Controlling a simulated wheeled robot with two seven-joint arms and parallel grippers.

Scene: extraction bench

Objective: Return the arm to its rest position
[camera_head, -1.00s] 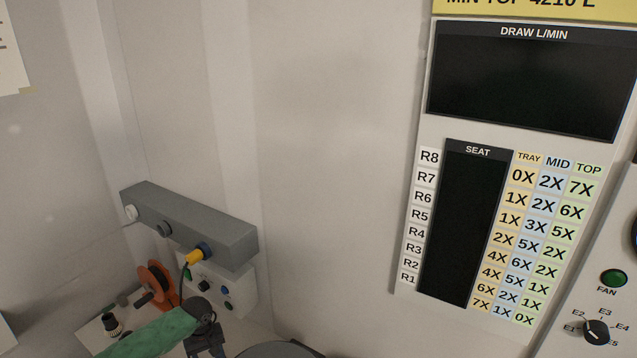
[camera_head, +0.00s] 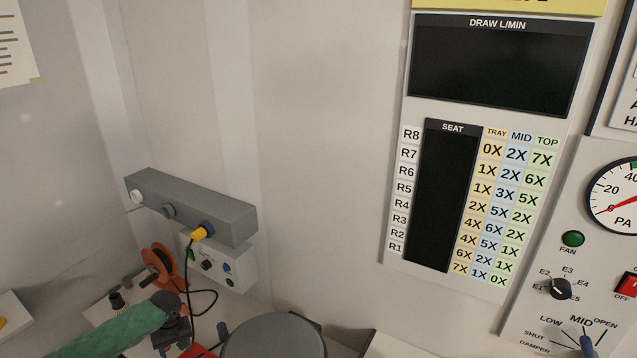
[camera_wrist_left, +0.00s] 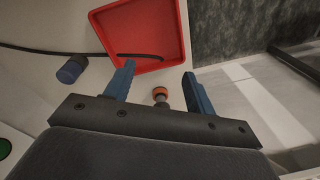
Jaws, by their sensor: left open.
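My left arm, in a green sleeve, comes in from the lower left of the head view. Its dark left gripper (camera_head: 174,328) is low over the bench, in front of the orange reel (camera_head: 160,266). In the left wrist view the two blue fingers of the left gripper (camera_wrist_left: 158,72) stand apart with nothing held between them. A small orange-topped knob (camera_wrist_left: 160,94) shows in the gap, below a red tray (camera_wrist_left: 105,22). My right gripper is in neither view.
A white switch box (camera_head: 232,268) sits below. A round dark-grey top (camera_head: 273,340) stands right of the gripper. A gauge and dial panel (camera_head: 540,300) is at right.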

